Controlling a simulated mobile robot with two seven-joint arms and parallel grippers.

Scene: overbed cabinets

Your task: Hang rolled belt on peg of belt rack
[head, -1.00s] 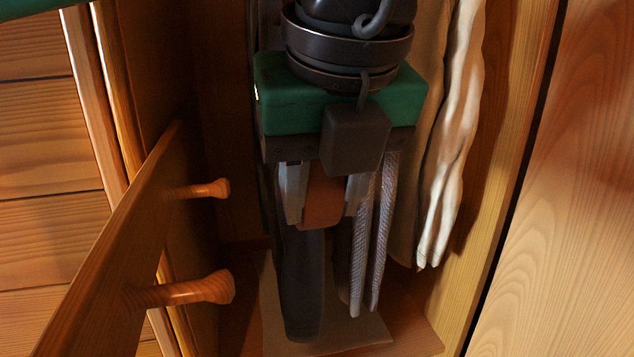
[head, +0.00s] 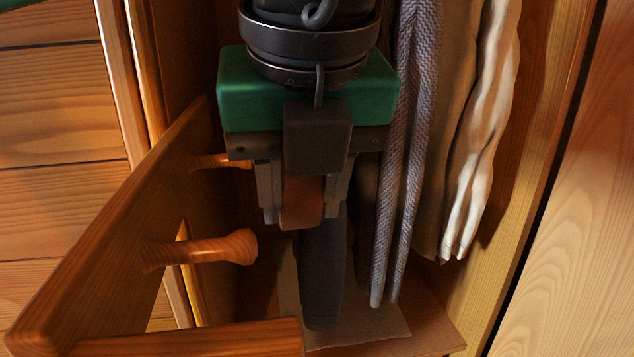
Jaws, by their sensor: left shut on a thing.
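My left gripper (head: 300,205) comes down from the top centre with its fingers pointing down. It is shut on the rolled belt (head: 302,203), a small brown piece between the fingers, mostly hidden by the gripper. The wooden belt rack (head: 110,225) stands at the left with pegs pointing right. The nearer peg (head: 205,249) is bare, below and left of the belt. The farther peg (head: 216,161) ends close beside the left finger in the picture; its tip is partly covered. Whether they touch I cannot tell. My right gripper is out of view.
Grey woven cords (head: 400,180) and a cream cloth (head: 485,150) hang just right of my gripper. A dark long item (head: 322,270) hangs behind and below the belt. A wooden bar (head: 190,338) crosses the bottom left. The cabinet wall (head: 525,170) bounds the right.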

